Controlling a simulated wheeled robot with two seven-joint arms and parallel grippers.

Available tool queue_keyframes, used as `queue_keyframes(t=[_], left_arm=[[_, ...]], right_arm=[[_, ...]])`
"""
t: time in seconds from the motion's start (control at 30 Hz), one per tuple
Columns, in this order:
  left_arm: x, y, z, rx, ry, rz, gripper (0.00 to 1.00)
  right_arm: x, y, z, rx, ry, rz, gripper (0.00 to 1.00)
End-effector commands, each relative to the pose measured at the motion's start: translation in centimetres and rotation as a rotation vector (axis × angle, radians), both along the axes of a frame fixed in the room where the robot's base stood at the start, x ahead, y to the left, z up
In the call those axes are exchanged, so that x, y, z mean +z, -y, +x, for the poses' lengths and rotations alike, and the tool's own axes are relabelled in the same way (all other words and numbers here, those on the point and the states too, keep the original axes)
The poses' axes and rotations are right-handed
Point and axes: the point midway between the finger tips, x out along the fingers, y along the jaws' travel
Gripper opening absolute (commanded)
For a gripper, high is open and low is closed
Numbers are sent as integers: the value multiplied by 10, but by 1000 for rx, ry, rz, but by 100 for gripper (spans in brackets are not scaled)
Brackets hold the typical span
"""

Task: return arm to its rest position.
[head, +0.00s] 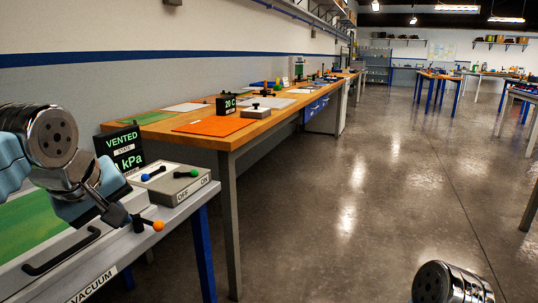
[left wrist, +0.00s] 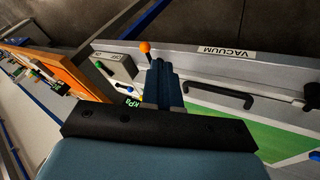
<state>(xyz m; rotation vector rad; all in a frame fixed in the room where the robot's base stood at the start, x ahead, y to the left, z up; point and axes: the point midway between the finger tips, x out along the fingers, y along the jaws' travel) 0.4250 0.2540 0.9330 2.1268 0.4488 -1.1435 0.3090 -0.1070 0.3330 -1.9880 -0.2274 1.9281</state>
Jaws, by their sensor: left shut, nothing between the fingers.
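My left gripper (head: 117,214) comes in from the left, over the front right part of the vacuum bench. It is shut, with nothing between its fingers. In the left wrist view the closed fingers (left wrist: 158,72) point toward a lever with an orange ball (left wrist: 145,46). That orange ball (head: 158,225) shows just to the right of the fingertips in the head view. I cannot tell whether the fingers touch the lever. My right gripper is not in view.
A grey switch box (head: 180,187) marked OFF and ON, with blue and green levers, stands beside the black VENTED display (head: 122,150). A black handle (head: 62,250) is on the vacuum bench front. A wooden workbench (head: 225,140) runs behind. The floor (head: 350,200) to the right is clear.

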Motion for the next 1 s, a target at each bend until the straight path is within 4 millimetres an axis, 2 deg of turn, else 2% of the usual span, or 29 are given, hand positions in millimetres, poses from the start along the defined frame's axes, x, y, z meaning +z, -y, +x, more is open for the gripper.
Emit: queue_keyframes(t=[0.07, 0.37, 0.57, 0.67, 0.77, 0.87, 0.93, 0.97, 1.0], left_arm=[[-4, 0, 3, -5, -5, -2, 0], [-48, 4, 34, -81, -33, -31, 0], [-100, 13, 61, -157, -62, -61, 0], [-137, 20, 75, -207, -82, -83, 0], [-185, 32, 88, -266, -106, -109, 0], [-249, 50, 95, -334, -138, -142, 0], [-305, 68, 93, -389, -166, -166, 0], [-331, 76, 89, -412, -179, -176, 0], [-364, 87, 81, -443, -197, -187, 0]], right_arm=[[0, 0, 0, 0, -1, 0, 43], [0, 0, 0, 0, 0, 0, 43], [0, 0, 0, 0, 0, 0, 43], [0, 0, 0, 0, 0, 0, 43], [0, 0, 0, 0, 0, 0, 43], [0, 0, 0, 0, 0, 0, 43], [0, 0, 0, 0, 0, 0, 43], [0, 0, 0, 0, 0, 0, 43], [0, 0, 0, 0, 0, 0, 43]])
